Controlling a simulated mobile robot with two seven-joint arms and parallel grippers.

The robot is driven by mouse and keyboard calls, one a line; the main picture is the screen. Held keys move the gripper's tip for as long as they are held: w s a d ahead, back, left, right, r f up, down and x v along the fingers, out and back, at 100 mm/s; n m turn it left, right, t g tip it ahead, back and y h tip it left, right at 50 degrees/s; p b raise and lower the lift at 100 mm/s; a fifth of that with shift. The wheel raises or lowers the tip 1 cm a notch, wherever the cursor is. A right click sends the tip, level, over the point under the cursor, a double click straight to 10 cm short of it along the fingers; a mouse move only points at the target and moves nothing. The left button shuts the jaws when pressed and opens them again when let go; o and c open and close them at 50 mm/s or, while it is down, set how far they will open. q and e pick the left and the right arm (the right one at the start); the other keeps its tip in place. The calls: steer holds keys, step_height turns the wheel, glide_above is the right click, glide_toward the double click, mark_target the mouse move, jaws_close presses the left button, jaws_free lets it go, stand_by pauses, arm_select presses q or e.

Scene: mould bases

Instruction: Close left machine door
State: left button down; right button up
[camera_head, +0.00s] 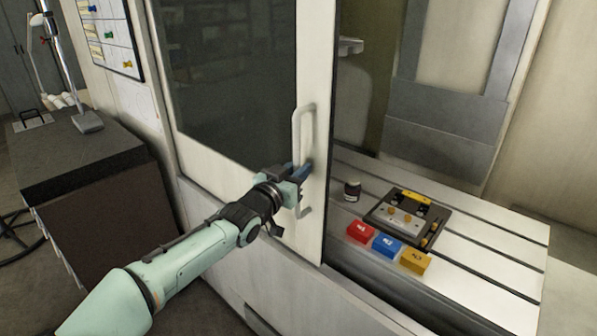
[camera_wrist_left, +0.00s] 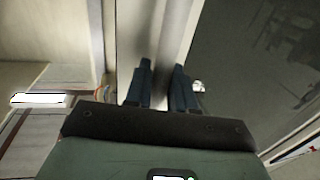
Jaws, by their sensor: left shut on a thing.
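The left machine door (camera_head: 312,75) is a pale frame with a dark window (camera_head: 230,80). It stands partly open, with the machine's inside showing to its right. Its upright white handle (camera_head: 304,125) sits near the door's right edge. My left gripper (camera_head: 303,175) is shut on the lower part of the handle. In the left wrist view my two dark fingers (camera_wrist_left: 163,85) stand on either side of the pale handle bar; the exact contact is hard to see. My right gripper is not in view.
A dark-topped cabinet (camera_head: 80,160) stands at the left.

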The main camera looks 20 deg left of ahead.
arm_select(q)
steer(key=shift+d+f, duration=0.1)
steer(key=shift+d, duration=0.15)
steer(key=c, duration=1.1)
jaws_free()
steer(key=shift+d, duration=0.1)
steer(key=s+a, duration=0.2)
steer(key=s, duration=1.1)
steer(key=shift+s+a, duration=0.15)
steer(key=shift+a, duration=0.2)
